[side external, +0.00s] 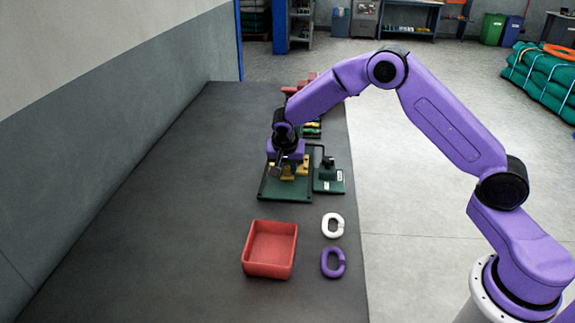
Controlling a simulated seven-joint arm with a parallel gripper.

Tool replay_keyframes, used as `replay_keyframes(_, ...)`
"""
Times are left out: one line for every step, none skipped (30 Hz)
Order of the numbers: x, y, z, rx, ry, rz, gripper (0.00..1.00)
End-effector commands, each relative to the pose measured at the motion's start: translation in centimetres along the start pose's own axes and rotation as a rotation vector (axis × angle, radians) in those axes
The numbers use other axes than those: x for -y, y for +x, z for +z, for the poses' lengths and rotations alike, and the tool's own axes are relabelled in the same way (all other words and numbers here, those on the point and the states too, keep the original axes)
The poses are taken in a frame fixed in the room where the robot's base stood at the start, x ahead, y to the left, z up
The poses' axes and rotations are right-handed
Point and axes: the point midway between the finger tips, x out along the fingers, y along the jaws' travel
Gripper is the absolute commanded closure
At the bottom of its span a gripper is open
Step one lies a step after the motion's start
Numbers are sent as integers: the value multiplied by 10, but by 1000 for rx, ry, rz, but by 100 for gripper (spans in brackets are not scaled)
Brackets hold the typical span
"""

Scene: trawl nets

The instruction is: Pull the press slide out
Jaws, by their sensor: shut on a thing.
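My gripper (280,170) points down over a dark green base plate (270,195) on the grey bench. It is shut on part of the press slide, where yellow parts (301,171) show around the fingers. The fingers and the wrist hide most of the slide and the exact grip. I cannot tell how far out the slide is. A smaller green fixture (330,181) with a dark upright part stands just right of the plate.
An empty red tray (248,268) lies in front of the plate. A white link (333,225) and a purple link (333,263) lie right of it, near the bench's right edge. More small red and green items (311,130) stand behind my gripper. The bench's left side is clear.

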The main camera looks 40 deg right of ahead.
Motion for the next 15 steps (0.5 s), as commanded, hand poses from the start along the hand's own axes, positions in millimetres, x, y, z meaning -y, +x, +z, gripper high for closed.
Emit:
replay_keyframes(2, -5, 11, 1, -5, -1, 100)
replay_keyframes(2, -8, 17, 1, -6, 0, 100)
replay_keyframes(2, -11, 25, 1, -6, -1, 100)
replay_keyframes(2, -14, 32, 1, -7, -2, 100)
replay_keyframes(2, -17, 39, 1, -8, -2, 100)
replay_keyframes(2, -20, 47, 1, -7, -3, 100)
replay_keyframes(2, -23, 54, 1, -6, -3, 100)
replay_keyframes(2, -26, 60, 1, -8, -2, 100)
replay_keyframes(2, -28, 67, 1, -7, -2, 100)
replay_keyframes(1, -30, 71, 1, -6, -2, 100)
replay_keyframes(1, -32, 75, 1, -5, -2, 100)
replay_keyframes(1, -34, 79, 1, -4, -3, 100)
replay_keyframes(1, -34, 81, 1, -3, -2, 100)
replay_keyframes(1, -35, 82, 1, -3, -2, 100)
replay_keyframes(1, -35, 84, 1, -3, -2, 100)
